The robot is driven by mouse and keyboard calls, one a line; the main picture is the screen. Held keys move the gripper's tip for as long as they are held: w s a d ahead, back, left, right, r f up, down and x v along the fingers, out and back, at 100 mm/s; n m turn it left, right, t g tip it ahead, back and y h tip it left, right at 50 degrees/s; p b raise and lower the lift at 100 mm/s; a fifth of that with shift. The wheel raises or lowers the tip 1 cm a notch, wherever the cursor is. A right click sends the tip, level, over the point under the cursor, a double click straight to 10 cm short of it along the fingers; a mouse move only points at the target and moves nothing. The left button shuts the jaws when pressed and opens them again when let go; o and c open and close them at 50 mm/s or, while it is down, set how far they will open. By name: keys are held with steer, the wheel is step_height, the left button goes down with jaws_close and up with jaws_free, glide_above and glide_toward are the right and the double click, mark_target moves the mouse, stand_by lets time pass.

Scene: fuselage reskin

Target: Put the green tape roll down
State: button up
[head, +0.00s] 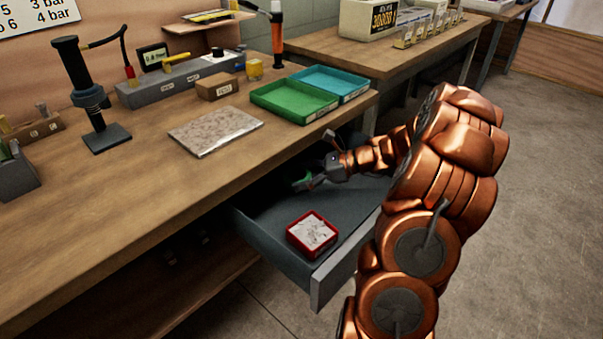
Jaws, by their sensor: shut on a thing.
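The green tape roll (302,182) shows as a small green shape at the tip of my gripper (309,180), over the back part of an open grey drawer (270,211). My gripper is shut on it, and the fingers partly hide it. My arm reaches in from the right of the head view. I cannot tell whether the roll touches the drawer floor.
A red square box (312,234) with pale contents sits in the drawer's front part. The workbench (150,190) above holds a green tray (294,100), a blue tray (329,83) and a speckled plate (215,131). Bare drawer floor lies around the box.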

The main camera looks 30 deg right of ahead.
steer(key=shift+f, duration=0.2)
steer(key=o, duration=1.1)
steer(key=shift+r, duration=0.1)
steer(key=shift+r, duration=0.2)
steer(key=p+v, duration=0.1)
steer(key=v, duration=1.1)
steer(key=shift+d+r, duration=0.1)
steer(key=shift+r, duration=0.15)
steer(key=shift+r, duration=0.1)
